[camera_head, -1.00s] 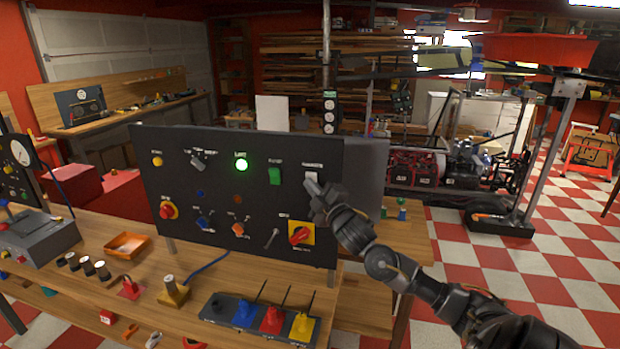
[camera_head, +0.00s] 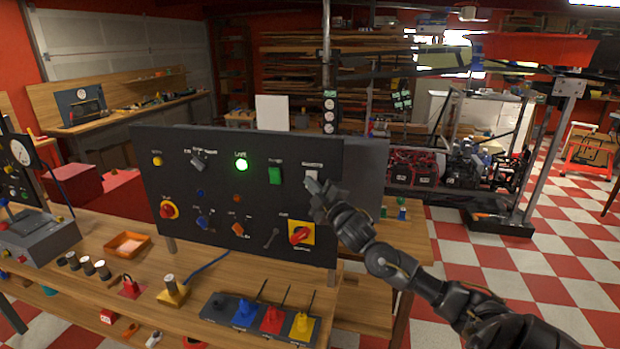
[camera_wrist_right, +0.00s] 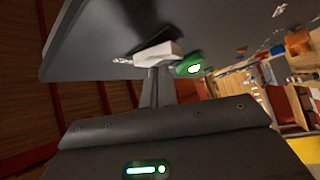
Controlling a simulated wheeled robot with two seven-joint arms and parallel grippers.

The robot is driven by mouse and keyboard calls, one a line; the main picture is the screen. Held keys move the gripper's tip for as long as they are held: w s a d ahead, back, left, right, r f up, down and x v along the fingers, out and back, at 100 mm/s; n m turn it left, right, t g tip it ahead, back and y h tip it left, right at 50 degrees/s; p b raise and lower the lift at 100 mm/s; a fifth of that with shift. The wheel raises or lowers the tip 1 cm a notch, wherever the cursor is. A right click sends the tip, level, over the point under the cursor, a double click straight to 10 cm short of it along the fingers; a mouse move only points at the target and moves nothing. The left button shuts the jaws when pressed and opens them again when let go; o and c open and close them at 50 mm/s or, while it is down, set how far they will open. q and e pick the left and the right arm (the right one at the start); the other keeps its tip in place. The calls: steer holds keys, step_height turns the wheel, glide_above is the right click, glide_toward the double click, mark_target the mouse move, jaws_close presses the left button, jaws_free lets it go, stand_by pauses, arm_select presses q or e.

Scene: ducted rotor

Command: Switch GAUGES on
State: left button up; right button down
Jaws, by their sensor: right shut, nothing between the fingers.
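A dark control panel (camera_head: 215,182) stands on the wooden bench. The white rocker switch (camera_head: 311,175) under the label GAUGES is at its upper right, right of a green rocker switch (camera_head: 274,175). My right gripper (camera_head: 312,186) is shut and empty, its tips at the lower part of the white switch. In the right wrist view, the fingertips (camera_wrist_right: 153,70) meet the white switch (camera_wrist_right: 158,53) or sit just in front of it; I cannot tell if they press it. The green switch (camera_wrist_right: 189,66) shows beside them. My left gripper is not in view.
A lit green lamp (camera_head: 241,165), several knobs and a red rotary switch on a yellow plate (camera_head: 301,234) are on the panel. Below it on the bench stand a block of coloured levers (camera_head: 258,316) and an orange tray (camera_head: 127,245). Open floor lies at right.

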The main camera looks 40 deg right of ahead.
steer(key=shift+s+a+f, duration=0.35)
steer(key=shift+s+a, duration=0.1)
steer(key=shift+a, duration=0.15)
steer(key=shift+s+a+f+b, duration=0.2)
steer(key=shift+s+a+f, duration=0.2)
steer(key=shift+a, duration=0.25)
steer(key=shift+s+a+f+b, duration=0.3)
steer(key=shift+s+a, duration=0.15)
steer(key=shift+a, duration=0.15)
steer(key=shift+s+a+f+b, duration=0.15)
steer(key=shift+s+a+f, duration=0.25)
steer(key=shift+a, duration=0.25)
